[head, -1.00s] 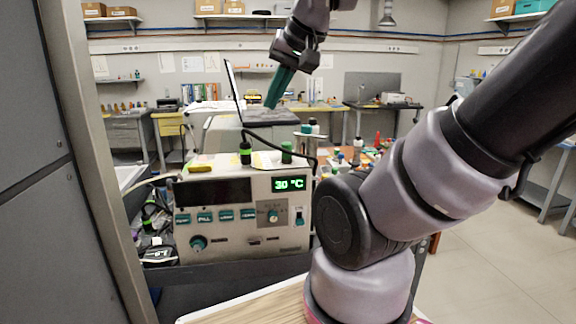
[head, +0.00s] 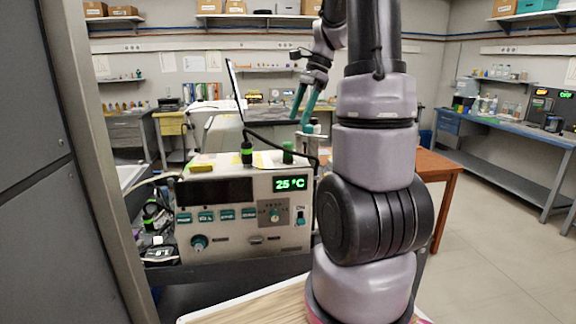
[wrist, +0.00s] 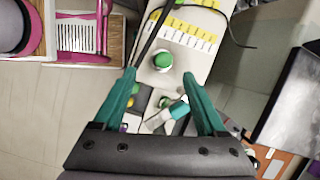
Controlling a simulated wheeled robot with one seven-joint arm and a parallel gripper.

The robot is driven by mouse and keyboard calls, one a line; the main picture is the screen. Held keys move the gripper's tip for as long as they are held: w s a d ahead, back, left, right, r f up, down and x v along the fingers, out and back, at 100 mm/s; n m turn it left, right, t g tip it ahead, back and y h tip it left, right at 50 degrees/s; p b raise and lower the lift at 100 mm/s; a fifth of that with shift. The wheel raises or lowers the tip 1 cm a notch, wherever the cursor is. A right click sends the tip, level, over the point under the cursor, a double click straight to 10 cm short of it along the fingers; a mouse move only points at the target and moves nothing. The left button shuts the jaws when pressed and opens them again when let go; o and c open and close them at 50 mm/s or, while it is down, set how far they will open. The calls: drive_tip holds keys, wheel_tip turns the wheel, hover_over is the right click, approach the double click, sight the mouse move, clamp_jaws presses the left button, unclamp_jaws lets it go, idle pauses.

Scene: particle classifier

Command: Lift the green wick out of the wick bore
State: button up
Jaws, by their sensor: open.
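A short green cylinder, which looks like the green wick (head: 288,151), stands upright on top of the white instrument (head: 288,212) at its right end. Its round green top also shows in the wrist view (wrist: 163,61), with a pale ring around it. The wick bore is hidden beneath it. My gripper (head: 302,110) has teal fingers and is above the instrument, higher than the green cylinder. In the wrist view my gripper (wrist: 159,76) is open and empty, and the green top appears between and just beyond the fingertips. The fingers do not appear to touch it.
A black plug with a green band (head: 246,154) stands left of the green cylinder, and a black cable (head: 280,144) arches over nearby. A yellow block (head: 201,168) lies on the instrument's left. Open floor lies to the right.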

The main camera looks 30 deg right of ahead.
sight(288, 149)
drive_tip(key=shift+m, duration=0.4)
drive_tip(key=x, duration=0.7)
drive_tip(key=d+x, duration=0.1)
drive_tip(key=x, duration=0.3)
drive_tip(key=shift+w+f, duration=0.35)
drive_tip(key=shift+w, duration=0.05)
clamp_jaws()
